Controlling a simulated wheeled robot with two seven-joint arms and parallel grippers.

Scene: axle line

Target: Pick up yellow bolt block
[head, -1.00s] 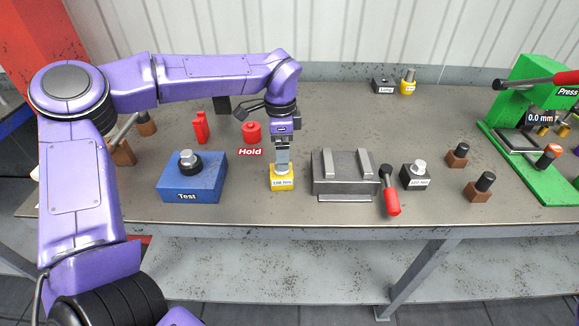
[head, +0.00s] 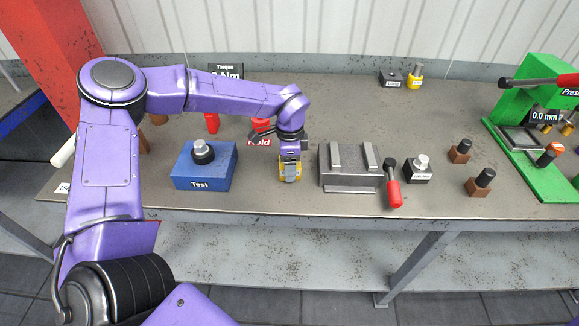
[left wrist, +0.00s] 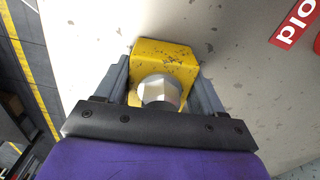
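The yellow bolt block (head: 291,178) stands on the workbench between the blue Test block and a grey fixture. My left gripper (head: 290,168) is low over it, pointing down. In the left wrist view, the yellow block (left wrist: 178,53) with its silver bolt head (left wrist: 160,92) lies between the two grey fingers of my left gripper (left wrist: 160,75), one on each side. Whether the fingers press on its sides I cannot tell. The block appears to rest on the bench. My right gripper is not in view.
The blue Test block (head: 205,168) is close on the left, the grey fixture (head: 350,180) close on the right with a red-handled lever (head: 393,192). A black bolt block (head: 418,170), brown-based posts (head: 480,182) and a green press (head: 540,165) stand farther right. Bench front is clear.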

